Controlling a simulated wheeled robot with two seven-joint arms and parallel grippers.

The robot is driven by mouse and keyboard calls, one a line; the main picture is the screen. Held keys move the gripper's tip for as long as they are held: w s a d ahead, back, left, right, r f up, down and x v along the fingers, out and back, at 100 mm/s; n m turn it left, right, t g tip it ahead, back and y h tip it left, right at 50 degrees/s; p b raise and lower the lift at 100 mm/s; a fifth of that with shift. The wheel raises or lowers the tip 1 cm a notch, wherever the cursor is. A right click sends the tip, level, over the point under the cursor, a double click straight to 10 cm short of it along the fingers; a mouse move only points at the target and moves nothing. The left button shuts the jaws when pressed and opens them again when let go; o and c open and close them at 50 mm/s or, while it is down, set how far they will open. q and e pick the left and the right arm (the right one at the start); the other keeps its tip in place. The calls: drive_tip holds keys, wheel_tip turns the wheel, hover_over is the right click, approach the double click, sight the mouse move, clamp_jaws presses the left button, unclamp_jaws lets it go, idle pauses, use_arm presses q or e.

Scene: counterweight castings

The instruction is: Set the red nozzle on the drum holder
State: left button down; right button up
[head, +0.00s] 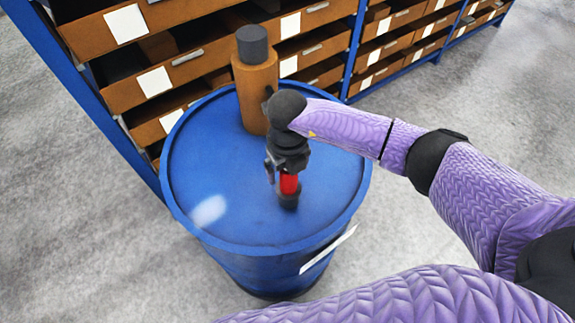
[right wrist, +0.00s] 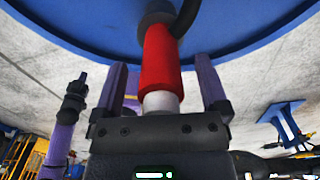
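The red nozzle (head: 288,183) stands on top of the blue drum (head: 215,165), its lower end at a small dark holder (head: 289,201). In the right wrist view the nozzle (right wrist: 160,62) has a white end towards my gripper, and its other end meets the dark holder (right wrist: 155,17). My right gripper (head: 280,178) is above the drum with its fingers around the nozzle. In the wrist view the fingers (right wrist: 163,85) stand apart, with a visible gap beside the nozzle. My left gripper seems to be the dark end (right wrist: 75,95) of a purple arm, too small to read.
A brown cylinder with a dark cap (head: 255,85) stands on the drum behind my right gripper. Blue shelving with brown bins (head: 175,75) runs behind the drum. A dark hose (right wrist: 187,18) passes beside the nozzle. The grey floor left of the drum is clear.

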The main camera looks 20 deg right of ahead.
drive_tip(key=shift+r, duration=0.1)
wheel_tip(320, 180, up, 10)
drive_tip(key=shift+f, duration=0.1)
idle(0.5)
